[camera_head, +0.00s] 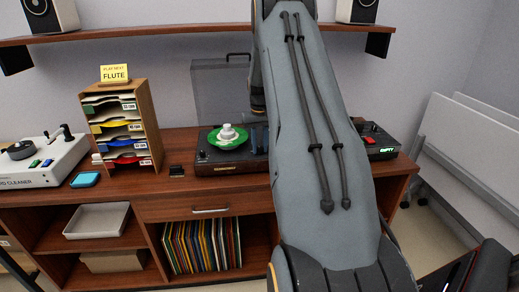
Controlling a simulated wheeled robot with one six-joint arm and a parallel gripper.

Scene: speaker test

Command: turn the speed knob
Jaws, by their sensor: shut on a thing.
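The record player (225,169) sits on the wooden cabinet, left of my arm, with its dark lid (219,90) raised behind it. A green disc (214,142) with a white piece (228,133) on top lies on it. My gripper (258,139) is partly hidden behind my own arm. Its blue-grey fingers point down at the right part of the player's top and are shut. The speed knob is not clearly visible; it is at or between the fingertips, covered by them and by my arm.
A record cleaner (40,160) is at far left. A dark box with a red button (371,140) stands right of my arm. A shelf (150,33) with speakers hangs above.

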